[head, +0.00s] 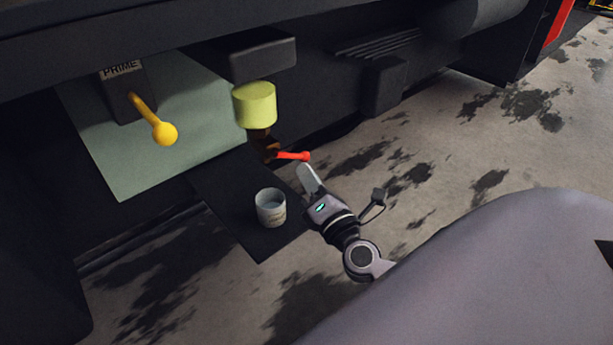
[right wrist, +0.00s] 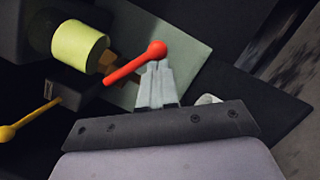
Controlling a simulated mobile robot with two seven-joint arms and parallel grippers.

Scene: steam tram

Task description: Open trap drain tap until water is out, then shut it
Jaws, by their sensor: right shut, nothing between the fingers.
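The trap is a yellow-green cylinder (head: 255,105) under a dark block; it also shows in the right wrist view (right wrist: 79,44). Below it is a brownish drain tap (head: 264,145) with a red lever (head: 293,155) pointing right. In the right wrist view the red lever (right wrist: 130,67) ends in a ball just beyond my fingertips. My right gripper (head: 306,170) is shut and empty, close below the lever's end; I cannot tell whether it touches. A pale cup (head: 271,208) stands below the tap, its contents unclear. No stream of water shows. My left gripper is out of view.
A yellow ball-ended lever (head: 152,120) on a dark box marked PRIME (head: 121,90) stands left of the trap. A pale green panel (head: 150,175) lies behind. The cup is on a dark board (head: 255,245). Stained floor (head: 470,150) is open at the right.

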